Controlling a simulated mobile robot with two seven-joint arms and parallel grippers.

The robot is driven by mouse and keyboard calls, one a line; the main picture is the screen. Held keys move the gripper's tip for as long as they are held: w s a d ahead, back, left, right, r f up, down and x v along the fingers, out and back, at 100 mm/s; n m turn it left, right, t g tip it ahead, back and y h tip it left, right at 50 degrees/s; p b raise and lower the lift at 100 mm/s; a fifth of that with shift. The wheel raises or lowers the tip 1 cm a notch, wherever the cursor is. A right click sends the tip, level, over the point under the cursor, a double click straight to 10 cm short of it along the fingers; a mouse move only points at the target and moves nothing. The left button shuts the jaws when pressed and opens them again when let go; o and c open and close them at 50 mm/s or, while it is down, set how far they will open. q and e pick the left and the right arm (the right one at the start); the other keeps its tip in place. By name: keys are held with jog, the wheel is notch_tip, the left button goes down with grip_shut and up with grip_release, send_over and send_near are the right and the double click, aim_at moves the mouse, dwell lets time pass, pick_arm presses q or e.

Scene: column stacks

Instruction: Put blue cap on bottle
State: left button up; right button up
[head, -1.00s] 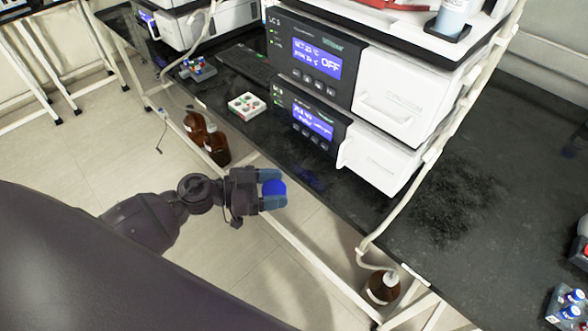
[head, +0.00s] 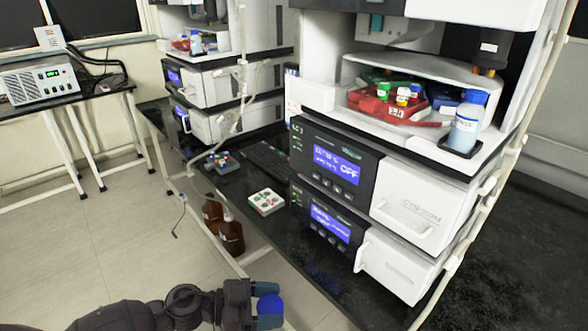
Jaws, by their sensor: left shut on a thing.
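My left gripper (head: 266,289) is at the bottom of the head view, in front of the bench edge. It is shut on the blue cap (head: 269,306), which shows between its bluish fingertips. A clear bottle (head: 468,122) with a white label and a blue top stands upright on a black holder at the right of the instrument's upper shelf, well above and to the right of the gripper. Whether it is the task's bottle I cannot tell. Two brown bottles (head: 231,238) stand on the floor under the bench. My right gripper is out of view.
A stacked white instrument (head: 413,204) with blue screens stands on the black bench (head: 352,299). A red tray (head: 385,108) with several coloured-cap vials sits on its shelf. A white vial rack (head: 266,202) and a keyboard (head: 268,161) lie on the bench.

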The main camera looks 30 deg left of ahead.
pick_arm(q)
jog(key=w+d+r+n+t+y, duration=0.1)
jog(key=w+r+n+t+y, duration=0.3)
jog(key=w+r+n+y, duration=0.1)
jog(key=shift+w+d+r, duration=0.25)
jog(key=shift+w+r, duration=0.15)
jog(key=shift+r, duration=0.45)
jog(key=n+y, duration=0.1)
jog(key=w+r+n+t+y, duration=0.1)
jog(key=y, duration=0.1)
jog(key=r+n+t+y, duration=0.1)
jog(key=shift+w+r+y, duration=0.2)
jog(key=shift+w+y, duration=0.2)
jog(key=shift+w+d+r+n+y, duration=0.1)
jog(key=shift+w+r+n+y, duration=0.1)
jog(key=shift+n+y, duration=0.5)
jog(key=shift+s+d+r+n+y, duration=0.1)
jog(key=shift+d+n+y, duration=0.1)
jog(key=shift+n+y, duration=0.45)
